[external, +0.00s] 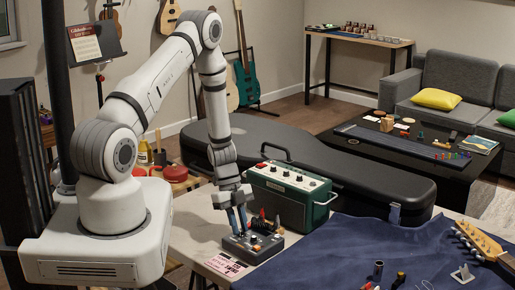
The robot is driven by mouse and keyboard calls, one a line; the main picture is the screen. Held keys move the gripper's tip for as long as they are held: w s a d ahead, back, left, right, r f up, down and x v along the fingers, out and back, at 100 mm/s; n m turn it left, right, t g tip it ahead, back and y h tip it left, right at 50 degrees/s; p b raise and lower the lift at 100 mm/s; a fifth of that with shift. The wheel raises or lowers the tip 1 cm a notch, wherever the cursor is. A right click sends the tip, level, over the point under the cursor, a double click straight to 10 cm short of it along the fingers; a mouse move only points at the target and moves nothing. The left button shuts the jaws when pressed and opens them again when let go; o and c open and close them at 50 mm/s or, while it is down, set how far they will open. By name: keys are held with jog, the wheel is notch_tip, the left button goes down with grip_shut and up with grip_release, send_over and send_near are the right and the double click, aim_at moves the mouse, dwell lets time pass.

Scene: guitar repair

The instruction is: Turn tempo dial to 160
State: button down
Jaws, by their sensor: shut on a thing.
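The tempo dial appears to be on a small dark grey device (252,246) with several knobs, which sits on the pale workbench in front of a green amplifier. My gripper (238,226) points down with its blue-tipped fingers at the left part of this device. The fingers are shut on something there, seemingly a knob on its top. The fingers hide most of that knob, and the dial's marks and setting are too small to read.
The green amplifier (288,196) stands close behind the device. A pink card (226,265) lies in front of it. A blue cloth (345,245) with small tools and a guitar headstock (478,240) covers the right. A black guitar case (310,160) lies behind.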

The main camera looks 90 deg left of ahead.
dwell(0.3)
jog(key=c, duration=1.3)
grip_release()
jog(key=b+v, duration=0.1)
jog(key=v, duration=0.6)
jog(key=shift+s+a+r, duration=0.1)
jog(key=shift+a+r, duration=0.05)
jog(key=shift+r, duration=0.2)
